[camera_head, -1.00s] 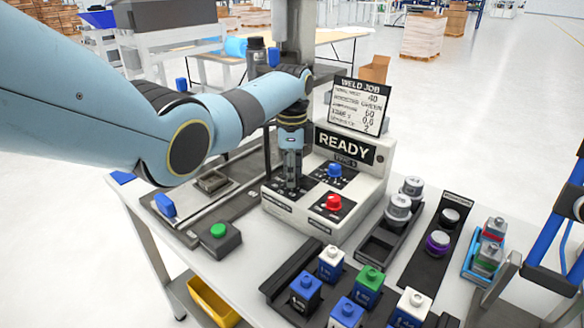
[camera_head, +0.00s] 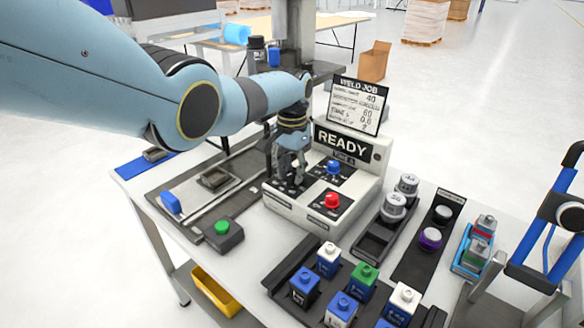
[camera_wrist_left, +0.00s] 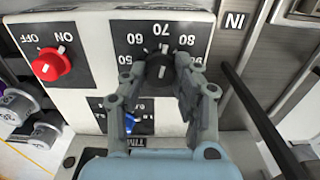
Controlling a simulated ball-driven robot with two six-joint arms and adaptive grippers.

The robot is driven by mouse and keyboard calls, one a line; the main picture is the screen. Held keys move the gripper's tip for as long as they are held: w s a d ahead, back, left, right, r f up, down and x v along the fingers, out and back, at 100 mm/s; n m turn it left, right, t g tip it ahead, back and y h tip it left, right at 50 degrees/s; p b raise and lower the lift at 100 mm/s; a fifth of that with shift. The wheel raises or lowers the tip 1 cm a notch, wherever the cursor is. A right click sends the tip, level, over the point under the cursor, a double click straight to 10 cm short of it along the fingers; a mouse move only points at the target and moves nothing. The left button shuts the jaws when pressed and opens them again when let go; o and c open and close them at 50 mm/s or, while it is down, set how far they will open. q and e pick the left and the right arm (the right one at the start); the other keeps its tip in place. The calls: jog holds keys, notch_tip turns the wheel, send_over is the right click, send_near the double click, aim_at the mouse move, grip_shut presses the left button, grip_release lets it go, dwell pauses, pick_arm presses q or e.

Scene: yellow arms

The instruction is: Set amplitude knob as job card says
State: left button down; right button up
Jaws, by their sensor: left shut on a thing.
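The black amplitude knob (camera_wrist_left: 160,70) sits on a dial plate with a printed scale; 50, 60, 70, 80 and 90 can be made out. My left gripper (camera_wrist_left: 157,84) is shut on the knob, one finger at each side. Its pointer mark is not clear to me. In the head view my left gripper (camera_head: 288,180) reaches down onto the left dial of the white control box (camera_head: 290,211) and hides the knob. My right gripper is out of view.
A red knob (camera_head: 332,199) and a blue knob (camera_head: 333,167) are close beside the gripper. The READY display (camera_head: 342,141) stands behind. A green button box (camera_head: 222,234) is to the left. Capped blocks stand in a black rack (camera_head: 285,270) in front.

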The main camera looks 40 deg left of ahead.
pick_arm(q)
jog(key=n, duration=0.5)
jog(key=shift+r+p, duration=0.15)
jog(key=shift+p, duration=0.25)
jog(key=shift+n, duration=2.4)
jog(key=shift+w, duration=0.1)
jog(key=c, duration=1)
grip_release()
